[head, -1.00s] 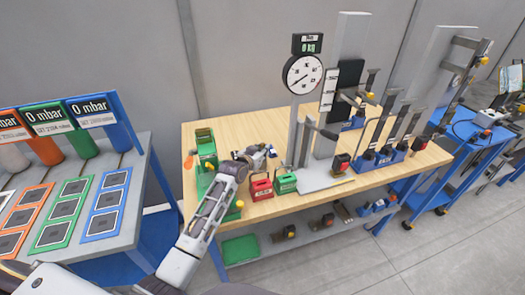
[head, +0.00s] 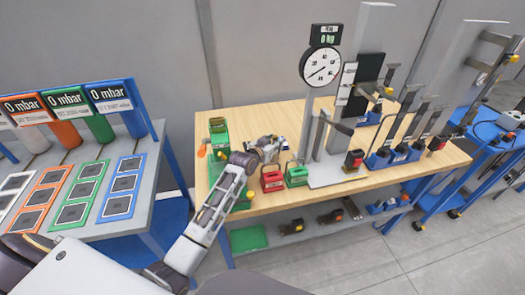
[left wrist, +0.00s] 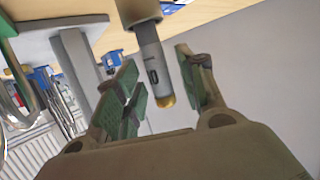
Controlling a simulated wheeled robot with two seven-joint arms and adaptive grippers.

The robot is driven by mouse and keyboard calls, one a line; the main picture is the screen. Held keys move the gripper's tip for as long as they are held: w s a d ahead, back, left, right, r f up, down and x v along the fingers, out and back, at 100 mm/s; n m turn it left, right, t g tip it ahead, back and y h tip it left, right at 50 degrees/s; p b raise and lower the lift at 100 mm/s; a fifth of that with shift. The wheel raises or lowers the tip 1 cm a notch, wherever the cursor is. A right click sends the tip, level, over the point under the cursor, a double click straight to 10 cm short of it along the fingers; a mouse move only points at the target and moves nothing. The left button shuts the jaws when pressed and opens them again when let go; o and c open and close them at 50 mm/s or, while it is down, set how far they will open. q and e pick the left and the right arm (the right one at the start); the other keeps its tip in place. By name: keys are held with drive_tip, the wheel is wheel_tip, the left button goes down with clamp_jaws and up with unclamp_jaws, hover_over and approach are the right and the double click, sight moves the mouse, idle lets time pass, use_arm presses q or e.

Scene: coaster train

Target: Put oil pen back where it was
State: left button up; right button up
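My left gripper (head: 270,147) is over the wooden table (head: 240,118), behind the red and green blocks. In the left wrist view its two green-padded fingers (left wrist: 160,88) are apart. The oil pen, a grey cylinder with a gold tip (left wrist: 153,62), lies between them, with a visible gap to the right finger. Contact with the left finger cannot be told. A brown-grey sleeve covers the pen's other end, near the table surface. In the head view I cannot make out the pen. My right gripper is not in view.
A red block (head: 272,180) and a green block (head: 296,175) stand at the table's front. A dial gauge (head: 321,68) on a post rises to the right. A green device (head: 219,133) is to the left. Bare wood shows behind the gripper.

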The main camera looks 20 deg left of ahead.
use_arm(q)
drive_tip(key=v, duration=1.1)
drive_tip(key=shift+b, duration=0.3)
idle(1.0)
